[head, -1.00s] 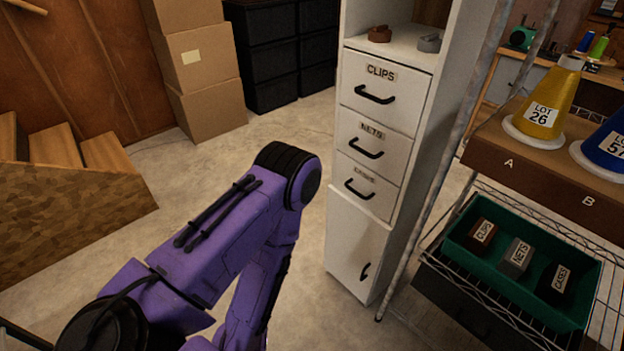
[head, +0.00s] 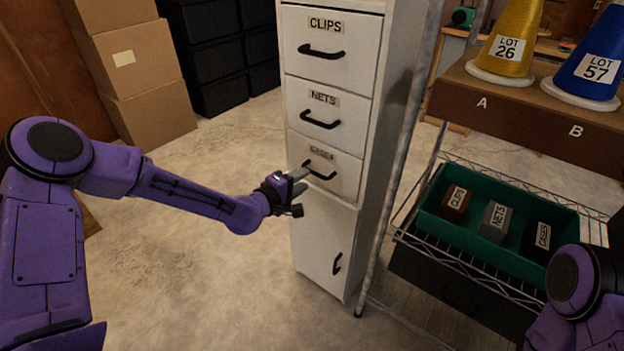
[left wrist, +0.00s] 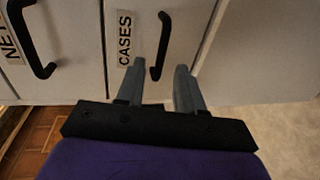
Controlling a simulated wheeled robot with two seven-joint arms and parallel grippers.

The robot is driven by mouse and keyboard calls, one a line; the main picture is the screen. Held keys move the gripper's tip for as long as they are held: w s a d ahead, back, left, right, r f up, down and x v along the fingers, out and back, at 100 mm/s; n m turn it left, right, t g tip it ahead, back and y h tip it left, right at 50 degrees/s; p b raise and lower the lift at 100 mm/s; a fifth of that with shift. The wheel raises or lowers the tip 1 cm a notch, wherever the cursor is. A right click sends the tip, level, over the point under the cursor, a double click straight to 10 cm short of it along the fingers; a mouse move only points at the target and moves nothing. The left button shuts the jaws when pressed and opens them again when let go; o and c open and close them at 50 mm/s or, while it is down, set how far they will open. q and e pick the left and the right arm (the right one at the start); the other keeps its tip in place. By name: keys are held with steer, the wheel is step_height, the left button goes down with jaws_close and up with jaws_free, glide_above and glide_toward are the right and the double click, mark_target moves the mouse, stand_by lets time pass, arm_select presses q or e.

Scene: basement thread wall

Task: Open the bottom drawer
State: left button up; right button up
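The white cabinet (head: 385,110) has three stacked drawers labelled CLIPS, NETS and CASES above a door. The bottom drawer (head: 346,184), labelled CASES, is closed, and its black bar handle (head: 322,170) faces me. My left gripper (head: 299,180) is just in front of the left side of this drawer. In the left wrist view, its two grey fingers (left wrist: 160,75) are spread apart. The CASES handle (left wrist: 163,45) shows between and beyond the fingertips; I cannot tell whether they touch it. My right arm shows at the lower right, but its gripper is out of view.
The cabinet's lower door (head: 320,240) is closed. Right of the cabinet stand a metal post (head: 400,150) and a wire rack with a green bin (head: 440,215) of labelled blocks. Cardboard boxes (head: 140,80) stand at the back left. The floor before the cabinet is clear.

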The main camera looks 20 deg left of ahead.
mark_target(314, 174)
arm_select(q)
steer(key=x, duration=0.5)
steer(key=shift+w, duration=0.1)
jaws_close()
